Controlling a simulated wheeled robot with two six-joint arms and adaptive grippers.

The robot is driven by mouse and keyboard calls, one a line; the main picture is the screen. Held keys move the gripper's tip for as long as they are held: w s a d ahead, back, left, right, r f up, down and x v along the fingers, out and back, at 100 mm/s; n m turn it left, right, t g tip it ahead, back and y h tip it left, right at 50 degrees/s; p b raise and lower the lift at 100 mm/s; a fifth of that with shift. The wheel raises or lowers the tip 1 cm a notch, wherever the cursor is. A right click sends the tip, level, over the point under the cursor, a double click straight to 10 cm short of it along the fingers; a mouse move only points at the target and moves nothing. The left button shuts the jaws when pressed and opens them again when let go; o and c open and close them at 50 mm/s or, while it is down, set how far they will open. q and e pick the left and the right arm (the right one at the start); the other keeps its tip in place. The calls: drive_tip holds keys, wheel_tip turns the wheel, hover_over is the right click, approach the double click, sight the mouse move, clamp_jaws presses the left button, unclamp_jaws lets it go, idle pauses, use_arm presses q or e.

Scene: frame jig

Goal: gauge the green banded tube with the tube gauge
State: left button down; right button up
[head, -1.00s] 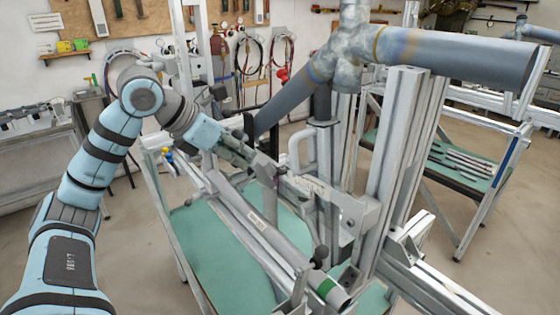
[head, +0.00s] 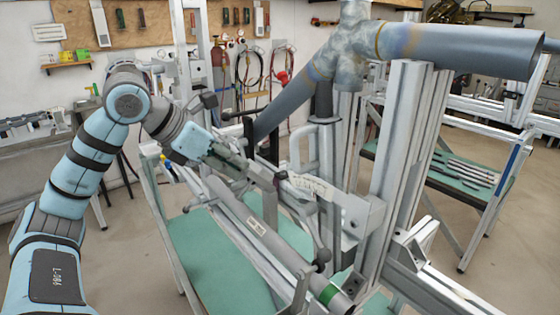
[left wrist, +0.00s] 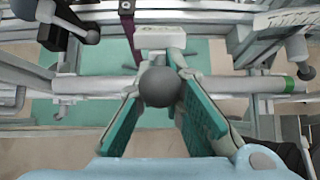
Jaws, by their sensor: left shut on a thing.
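The green banded tube (head: 285,250) lies along the frame, and its green band (head: 328,293) is at the near end. In the left wrist view the tube (left wrist: 225,85) runs across, with the band at the right. My left gripper (head: 275,180) is over the tube's far part. Its green-padded fingers (left wrist: 160,100) are shut on a round dark grey grip (left wrist: 158,87), which I take to be the tube gauge's. The gauge's body is mostly hidden in the head view, and I cannot tell whether it touches the tube. My right gripper is not in view.
A scale plate (head: 312,187) and clamp levers with ball knobs (head: 322,255) stand close beside the tube. Upright posts (head: 405,160) and a large welded pipe (head: 470,52) rise to the right. A green-topped table (head: 205,255) lies below.

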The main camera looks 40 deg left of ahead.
use_arm(q)
drive_tip(key=c, duration=1.6)
unclamp_jaws()
drive_tip(key=v, duration=0.7)
